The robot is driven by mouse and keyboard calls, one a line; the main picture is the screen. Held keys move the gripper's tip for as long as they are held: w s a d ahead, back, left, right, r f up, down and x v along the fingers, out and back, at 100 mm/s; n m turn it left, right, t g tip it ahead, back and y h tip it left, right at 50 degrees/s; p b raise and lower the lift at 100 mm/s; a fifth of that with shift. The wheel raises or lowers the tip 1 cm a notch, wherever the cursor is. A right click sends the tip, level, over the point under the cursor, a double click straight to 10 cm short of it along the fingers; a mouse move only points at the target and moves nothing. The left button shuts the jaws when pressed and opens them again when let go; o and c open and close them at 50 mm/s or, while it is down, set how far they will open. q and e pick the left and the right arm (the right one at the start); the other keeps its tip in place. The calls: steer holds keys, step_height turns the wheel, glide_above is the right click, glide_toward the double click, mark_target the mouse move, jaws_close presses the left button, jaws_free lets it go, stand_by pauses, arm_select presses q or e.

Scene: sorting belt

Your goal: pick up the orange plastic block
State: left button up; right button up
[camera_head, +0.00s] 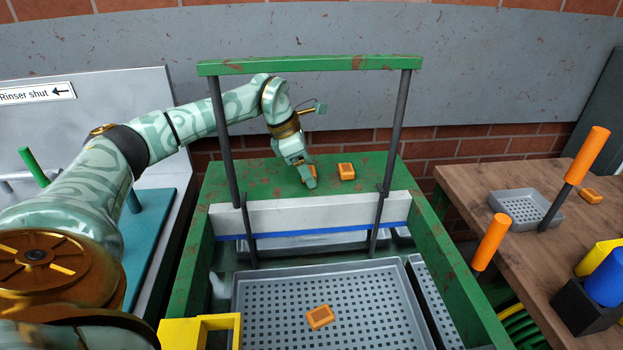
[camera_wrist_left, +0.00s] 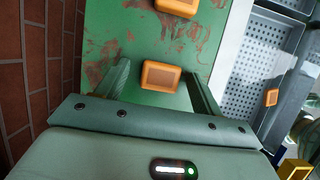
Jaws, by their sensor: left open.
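An orange block (camera_head: 312,178) lies on the green, rust-marked platform (camera_head: 255,178) behind the white barrier. My left gripper (camera_head: 306,184) reaches down at it and partly hides it. In the left wrist view the block (camera_wrist_left: 161,76) shows between the two open fingers (camera_wrist_left: 158,82), near their tips; I cannot tell whether either touches it. A second orange block (camera_head: 346,171) lies just to the right on the platform, and in the wrist view (camera_wrist_left: 178,6) it is beyond the fingertips. A third orange block (camera_head: 320,317) lies in the grey perforated tray (camera_head: 375,300). My right gripper is not in view.
A green frame bar (camera_head: 310,65) on dark posts spans the platform in front of my left forearm. The white barrier (camera_head: 300,216) edges the platform. On the wooden table (camera_head: 480,183) at right are a small grey tray (camera_head: 520,206) and another orange block (camera_head: 591,196).

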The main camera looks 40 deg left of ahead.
arm_select(q)
steer(key=shift+s+r, duration=0.1)
steer(key=shift+r, duration=0.05)
steer(key=c, duration=1.1)
steer(key=shift+o, duration=0.2)
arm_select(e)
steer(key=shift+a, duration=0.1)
